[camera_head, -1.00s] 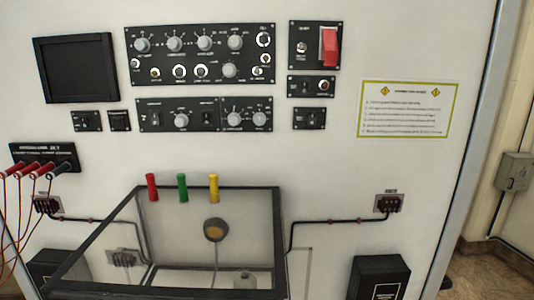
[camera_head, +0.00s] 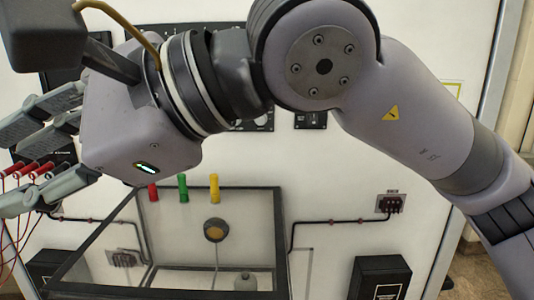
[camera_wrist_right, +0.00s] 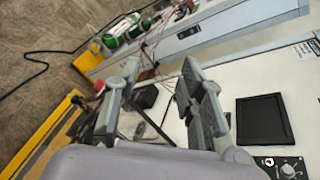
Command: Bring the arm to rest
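My right arm (camera_head: 430,140) comes in from the right in the head view and reaches across the upper part of the panel. Its gripper (camera_head: 12,168) points left at the left edge of the picture, in front of the red plugs. In the right wrist view the two fingers (camera_wrist_right: 160,70) are spread apart with nothing between them. The gripper looks open and empty. My left gripper is in neither view.
A white panel (camera_head: 340,215) stands ahead, its upper controls mostly hidden by my arm. Red plugs with wires (camera_head: 42,170) are at the left. A clear box (camera_head: 283,230) with a dark frame is below, near red, green and yellow cylinders (camera_head: 183,188).

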